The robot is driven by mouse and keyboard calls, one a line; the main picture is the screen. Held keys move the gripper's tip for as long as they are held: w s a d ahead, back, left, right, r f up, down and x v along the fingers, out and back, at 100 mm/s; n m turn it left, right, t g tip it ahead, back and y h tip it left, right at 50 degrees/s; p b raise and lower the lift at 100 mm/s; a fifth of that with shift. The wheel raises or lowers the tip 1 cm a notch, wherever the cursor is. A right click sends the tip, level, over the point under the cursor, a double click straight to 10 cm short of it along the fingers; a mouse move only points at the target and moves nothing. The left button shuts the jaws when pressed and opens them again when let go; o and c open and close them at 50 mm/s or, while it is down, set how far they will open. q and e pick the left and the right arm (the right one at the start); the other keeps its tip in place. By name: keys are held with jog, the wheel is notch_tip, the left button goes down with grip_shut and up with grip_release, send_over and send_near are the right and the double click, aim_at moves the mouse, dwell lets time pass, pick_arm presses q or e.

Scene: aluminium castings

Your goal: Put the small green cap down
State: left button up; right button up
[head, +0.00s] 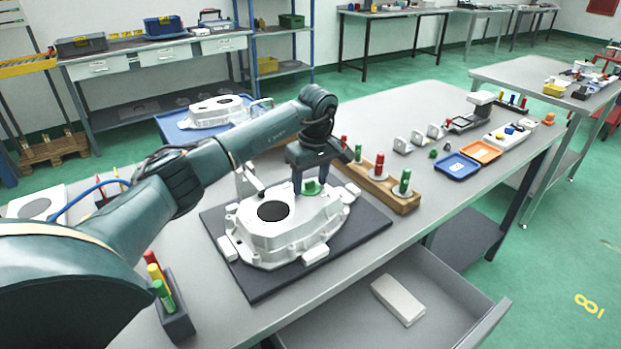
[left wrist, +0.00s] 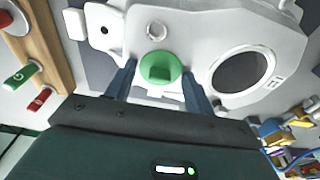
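The small green cap (head: 312,188) is at the back right part of the white casting (head: 290,235) and appears to rest on it. In the left wrist view the green cap (left wrist: 158,67) is round with a raised grip tab. My left gripper (head: 311,181) is over the casting, pointing down, with one finger on each side of the cap. In the left wrist view my left gripper (left wrist: 159,70) shows a small gap between each finger and the cap, so it looks open. The cap's underside is hidden. My right gripper is out of view.
The casting lies on a dark mat (head: 262,287). A wooden block (head: 395,200) with red and green plugs stands close right of it. A blue tray (head: 457,167) and an orange tray (head: 480,151) lie farther right. An open drawer (head: 440,290) sticks out in front.

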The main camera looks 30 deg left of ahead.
aim_at(314, 191)
pick_arm(q)
jog(key=shift+o, duration=1.4)
jog(key=shift+r, duration=0.1)
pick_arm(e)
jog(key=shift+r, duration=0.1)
pick_arm(q)
jog(key=shift+r, duration=0.4)
notch_tip(314, 191, up, 12)
jog(key=d, duration=0.1)
jog(key=shift+s+d+f+b, duration=0.15)
jog(key=shift+s+d+b, duration=0.1)
jog(key=shift+b, duration=0.2)
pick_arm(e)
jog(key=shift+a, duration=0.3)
pick_arm(q)
jog(key=shift+a, duration=0.1)
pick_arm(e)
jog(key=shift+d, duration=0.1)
